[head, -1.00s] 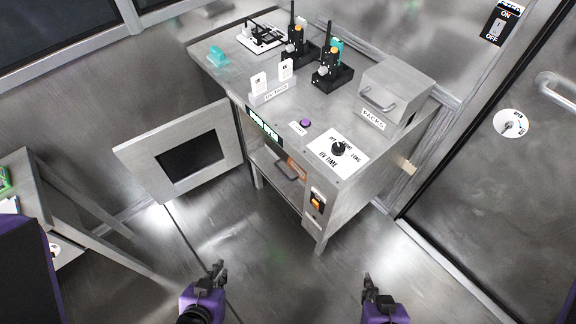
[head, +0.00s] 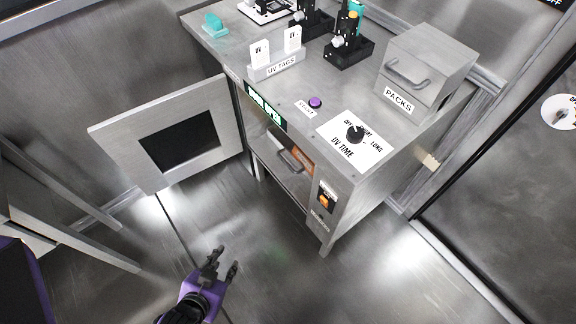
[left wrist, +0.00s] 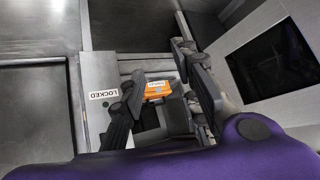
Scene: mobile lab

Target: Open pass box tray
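The pass box (head: 345,190) is a grey metal cabinet with its windowed door (head: 112,130) swung open to the left. Inside its opening sits the tray (head: 270,152), with a grey bar handle (head: 291,161) at the front. An orange item (head: 303,154) shows inside; an orange item with a label also shows in the left wrist view (left wrist: 157,90). My left gripper (head: 222,262) is open and empty, in front of and below the opening, apart from the tray. In the left wrist view its fingers (left wrist: 160,100) are spread and partly cover the opening. My right gripper is out of view.
On the cabinet top are a PACKS box (head: 425,65), a UV TIME dial (head: 354,134), a purple button (head: 315,102), UV tags (head: 275,62) and radios. A lit orange switch (head: 326,201) is on the front. A table (head: 60,190) stands at left. The floor in front is clear.

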